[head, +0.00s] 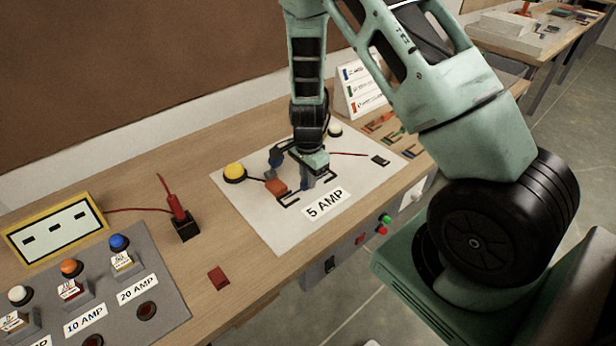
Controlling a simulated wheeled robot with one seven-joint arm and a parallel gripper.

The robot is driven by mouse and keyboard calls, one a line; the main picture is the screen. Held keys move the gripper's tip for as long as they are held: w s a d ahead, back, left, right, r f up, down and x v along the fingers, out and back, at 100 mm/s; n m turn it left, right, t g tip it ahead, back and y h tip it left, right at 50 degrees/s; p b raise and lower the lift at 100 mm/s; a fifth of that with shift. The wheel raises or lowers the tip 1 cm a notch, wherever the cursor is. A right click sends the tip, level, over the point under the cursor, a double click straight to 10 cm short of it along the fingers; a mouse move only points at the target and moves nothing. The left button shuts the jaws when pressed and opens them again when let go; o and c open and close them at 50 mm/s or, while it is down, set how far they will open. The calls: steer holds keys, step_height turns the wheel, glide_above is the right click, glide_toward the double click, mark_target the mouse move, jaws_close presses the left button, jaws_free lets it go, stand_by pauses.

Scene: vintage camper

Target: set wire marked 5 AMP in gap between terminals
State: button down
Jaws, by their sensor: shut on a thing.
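A white board (240,215) on the bench carries the printed label 5 AMP (325,202). My gripper (291,178) points down over the middle of this board, just behind the label. It is shut on a small piece that its fingers largely hide. An orange block (275,187) shows at the left finger; I cannot tell whether it is the held wire or part of the board. Dark bracket-like metal (289,199) lies below the fingers. The terminals and their gap are mostly hidden, and no marking on the held piece is readable.
A yellow lamp (234,172) stands on the board's left. Several coloured pieces (385,124) lie at its right, before a standing card (358,92). A red probe (176,207) stands in a black holder. A grey panel (175,300) fills the lower left, near a loose red block (218,278).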

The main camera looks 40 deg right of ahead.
steer(key=c, duration=1.3)
jaws_free()
step_height(320, 180, up, 17)
steer(key=shift+r+b, duration=0.2)
steer(key=shift+b, duration=0.4)
